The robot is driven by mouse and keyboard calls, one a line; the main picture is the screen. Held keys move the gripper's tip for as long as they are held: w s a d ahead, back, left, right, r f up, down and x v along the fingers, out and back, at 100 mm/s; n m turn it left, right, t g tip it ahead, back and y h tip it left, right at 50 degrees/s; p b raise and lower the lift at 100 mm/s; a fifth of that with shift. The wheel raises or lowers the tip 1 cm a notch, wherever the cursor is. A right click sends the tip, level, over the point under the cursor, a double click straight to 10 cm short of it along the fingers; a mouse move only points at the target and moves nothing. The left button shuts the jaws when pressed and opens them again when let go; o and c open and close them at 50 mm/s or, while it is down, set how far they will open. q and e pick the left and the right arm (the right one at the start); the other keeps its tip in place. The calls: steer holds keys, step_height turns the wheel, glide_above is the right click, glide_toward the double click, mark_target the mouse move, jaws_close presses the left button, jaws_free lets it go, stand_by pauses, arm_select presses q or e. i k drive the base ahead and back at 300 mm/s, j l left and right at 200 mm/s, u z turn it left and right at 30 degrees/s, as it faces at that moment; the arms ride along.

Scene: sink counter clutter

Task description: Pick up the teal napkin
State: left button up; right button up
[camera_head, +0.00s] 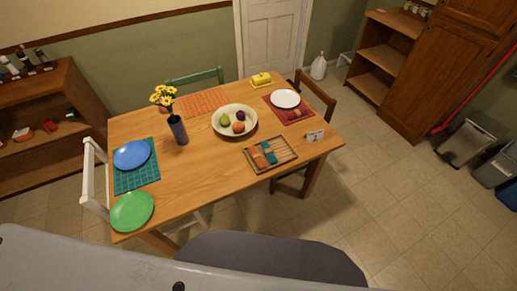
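A small teal napkin (269,153) lies on a brown slatted wooden tray (287,149), near the front right edge of the table. An orange napkin (257,157) lies just left of it on the same tray; whether the two touch is too small to tell. Neither of my grippers is in view.
A small card (315,135) stands right of the tray. Chairs surround the table.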

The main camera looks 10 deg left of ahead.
mark_target(268, 151)
steer(key=i+l+u, duration=0.15)
steer(key=l+u, duration=0.2)
steer(key=l, duration=0.2)
steer(key=i+l+u, duration=0.1)
steer(key=l+u, duration=0.25)
steer(key=l, duration=0.15)
steer(key=l+u, duration=0.4)
steer(key=l, duration=0.2)
